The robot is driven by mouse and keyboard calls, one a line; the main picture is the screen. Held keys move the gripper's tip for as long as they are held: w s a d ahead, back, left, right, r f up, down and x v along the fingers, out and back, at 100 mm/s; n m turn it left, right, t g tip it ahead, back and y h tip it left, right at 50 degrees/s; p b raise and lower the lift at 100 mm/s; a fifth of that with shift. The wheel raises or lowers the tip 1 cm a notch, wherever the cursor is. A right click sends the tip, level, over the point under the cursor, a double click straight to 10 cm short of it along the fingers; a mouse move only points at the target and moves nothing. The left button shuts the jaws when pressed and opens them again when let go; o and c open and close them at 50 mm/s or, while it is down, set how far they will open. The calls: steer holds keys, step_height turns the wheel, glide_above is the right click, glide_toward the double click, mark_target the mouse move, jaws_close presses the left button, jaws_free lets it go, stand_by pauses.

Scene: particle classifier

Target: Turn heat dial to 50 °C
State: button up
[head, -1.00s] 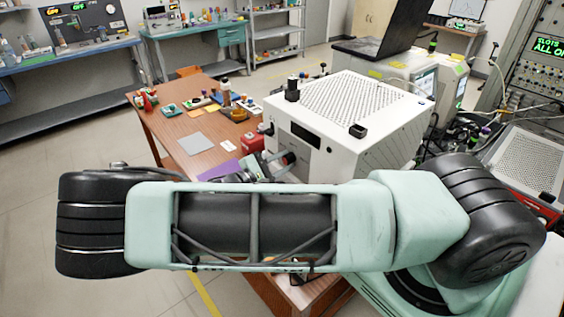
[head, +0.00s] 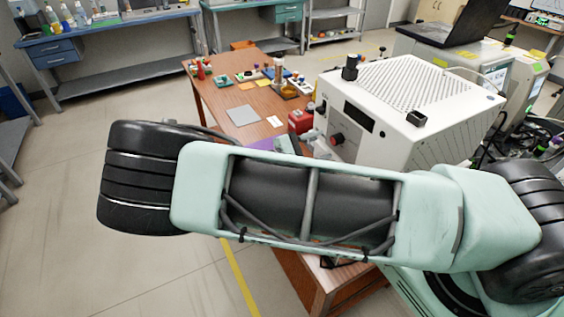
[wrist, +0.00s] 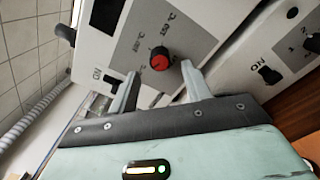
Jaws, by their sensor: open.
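A dial (wrist: 160,58) with a red face and a dark rim sits on the light front panel of a white machine (head: 440,118). It also shows in the head view as a small dark red knob (head: 337,139). My gripper (wrist: 160,71) is open in the wrist view, with one finger to each side of the dial's lower part. The dial appears just beyond the fingertips; I cannot tell whether they touch it. My forearm hides most of the gripper in the head view.
A black switch (wrist: 268,73) marked ON is on a panel to the right. A dark display (head: 359,117) is on the machine's front. A brown table (head: 228,96) holds small items and a red box (head: 300,120). Floor to the left is clear.

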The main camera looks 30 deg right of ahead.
steer(key=a+b, duration=0.4)
steer(key=a, duration=0.9)
steer(key=shift+s+a, duration=0.3)
steer(key=shift+a, duration=0.05)
steer(key=s+f+g+y, duration=0.2)
steer(key=s+g+y, duration=0.2)
steer(key=s+y, duration=0.5)
steer(key=s+a+r+t+y, duration=0.1)
steer(key=s+a+r+y, duration=0.2)
steer(key=s, duration=0.4)
steer(key=s+a+r+m+t+y, duration=0.1)
steer(key=s+a+r+t+y, duration=0.1)
steer(key=s+r+y, duration=0.4)
step_height(320, 180, up, 2)
steer(key=shift+s+a+r+y, duration=0.15)
steer(key=shift+s+a+y, duration=0.15)
steer(key=shift+s+a, duration=0.5)
steer(key=shift+d+m, duration=0.1)
steer(key=shift+m, duration=0.2)
